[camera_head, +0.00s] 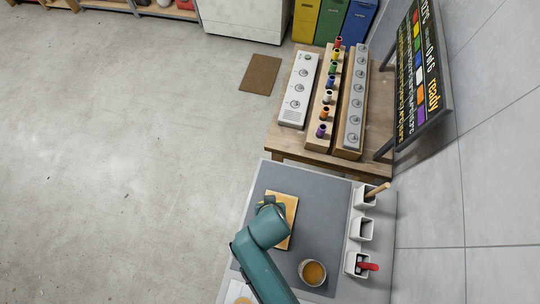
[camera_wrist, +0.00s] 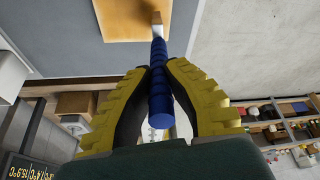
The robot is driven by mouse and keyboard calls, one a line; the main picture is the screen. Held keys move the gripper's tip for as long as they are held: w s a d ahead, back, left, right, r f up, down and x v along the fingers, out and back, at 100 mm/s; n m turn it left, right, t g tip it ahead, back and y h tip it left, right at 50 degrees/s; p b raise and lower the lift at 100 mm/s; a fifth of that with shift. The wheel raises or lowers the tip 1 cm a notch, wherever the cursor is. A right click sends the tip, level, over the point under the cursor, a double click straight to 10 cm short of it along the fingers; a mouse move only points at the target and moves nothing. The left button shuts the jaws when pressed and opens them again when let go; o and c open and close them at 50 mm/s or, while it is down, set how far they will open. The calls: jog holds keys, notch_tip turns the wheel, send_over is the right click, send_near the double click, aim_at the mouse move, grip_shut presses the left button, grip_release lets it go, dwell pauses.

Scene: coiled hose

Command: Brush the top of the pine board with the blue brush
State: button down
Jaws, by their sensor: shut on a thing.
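My gripper (camera_wrist: 158,75) is shut on the blue brush (camera_wrist: 160,95), its yellow fingers pressing the ribbed handle from both sides. The brush's pale head end (camera_wrist: 157,18) overlaps the near edge of the pine board (camera_wrist: 125,18) in the wrist view. I cannot tell whether it touches the board. In the head view the pine board (camera_head: 289,213) lies on the grey mat (camera_head: 325,215), partly covered by my teal arm. The brush is hidden there.
A cup of amber liquid (camera_head: 313,273) stands right of my arm. White holders line the bench's right side: one (camera_head: 360,229) looks empty, others hold a wooden-handled tool (camera_head: 377,189) and a red-handled tool (camera_head: 368,266). A wooden table (camera_head: 285,150) with peg racks stands beyond.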

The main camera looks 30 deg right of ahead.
jog(key=shift+w+d+r+p, duration=0.15)
jog(key=shift+r+p, duration=0.2)
jog(key=shift+r, duration=0.2)
jog(key=shift+w+d+r+p, duration=0.1)
jog(key=shift+r+p, duration=0.25)
jog(key=shift+r, duration=0.15)
notch_tip(320, 180, up, 5)
jog(key=p, duration=0.4)
jog(key=shift+p, duration=0.35)
jog(key=shift+s+a+f, duration=0.1)
